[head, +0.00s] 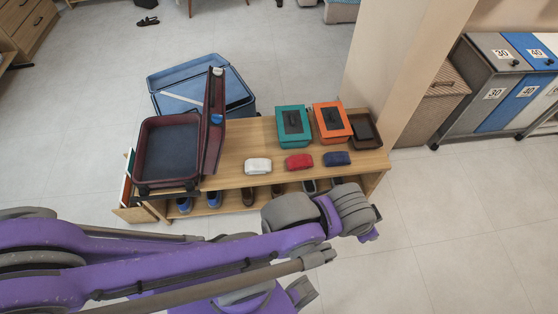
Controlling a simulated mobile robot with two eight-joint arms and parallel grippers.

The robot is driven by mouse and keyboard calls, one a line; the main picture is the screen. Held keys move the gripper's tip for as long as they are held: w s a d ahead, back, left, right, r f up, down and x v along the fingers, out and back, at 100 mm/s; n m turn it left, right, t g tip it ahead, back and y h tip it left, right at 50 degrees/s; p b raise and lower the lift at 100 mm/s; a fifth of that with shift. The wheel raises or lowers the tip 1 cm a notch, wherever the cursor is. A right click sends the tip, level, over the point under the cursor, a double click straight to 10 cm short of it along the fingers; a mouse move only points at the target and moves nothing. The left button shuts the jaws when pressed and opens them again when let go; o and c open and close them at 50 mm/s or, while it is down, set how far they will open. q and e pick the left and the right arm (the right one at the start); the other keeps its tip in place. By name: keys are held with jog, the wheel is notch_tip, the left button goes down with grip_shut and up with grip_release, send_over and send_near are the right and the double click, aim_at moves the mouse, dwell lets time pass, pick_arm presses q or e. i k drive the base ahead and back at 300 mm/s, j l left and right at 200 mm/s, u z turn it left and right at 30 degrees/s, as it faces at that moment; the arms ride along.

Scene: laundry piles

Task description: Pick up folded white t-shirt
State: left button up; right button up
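The folded white t-shirt (258,166) is a small flat bundle lying on the top of the low wooden bench (232,178). A folded red garment (299,162) and a folded dark blue garment (337,158) lie to its right in a row, with gaps between them. My purple and grey arm links cross the lower part of the head view from the left, in front of the bench and apart from the white t-shirt in the picture. I can make out no gripper fingers of either arm. Nothing covers the white t-shirt.
An open maroon suitcase (148,154) stands on the bench's left end, its raised lid beside the t-shirt. Teal (281,127), orange (323,117) and brown (372,137) boxes line the back right. Shoes fill the lower shelf. A blue suitcase (238,94) lies behind. The right floor is clear.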

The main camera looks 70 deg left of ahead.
aim_at(260, 166)
jog(key=u, duration=2.2)
